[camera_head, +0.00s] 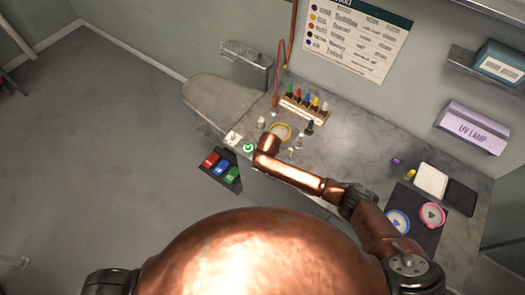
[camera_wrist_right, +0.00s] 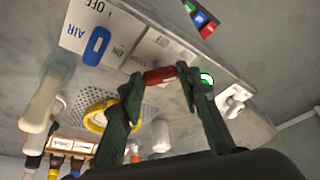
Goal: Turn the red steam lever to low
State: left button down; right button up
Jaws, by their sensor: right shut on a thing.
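The red steam lever (camera_wrist_right: 160,75) shows in the right wrist view as a short red bar beside a white labelled plate (camera_wrist_right: 158,48). My right gripper (camera_wrist_right: 161,77) is shut on it, with a dark green finger at each end of the bar. The small print on the plate is too blurred to read fully, so I cannot tell the lever's setting. In the head view my copper right arm reaches over the worktop's front edge and hides the lever. My left gripper is in neither view.
A green-lit button (camera_wrist_right: 206,78) is close beside the right finger; it also shows in the head view (camera_head: 248,148). A blue AIR switch (camera_wrist_right: 96,46) and a yellow-rimmed round dish (camera_wrist_right: 97,118) are nearby. Several coloured bottles (camera_head: 305,101) stand in a rack behind.

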jog(key=shift+m+p, duration=0.3)
jog(key=shift+m, duration=0.1)
jog(key=o, duration=1.2)
jog(key=shift+c, duration=0.2)
jog(key=shift+a+r, duration=0.1)
jog(key=shift+r, duration=0.1)
jog(key=a+v, duration=0.1)
jog(key=v, duration=1)
jog(key=shift+s+d+r, duration=0.25)
jog(key=shift+s+d, duration=0.05)
jog(key=shift+d, duration=0.15)
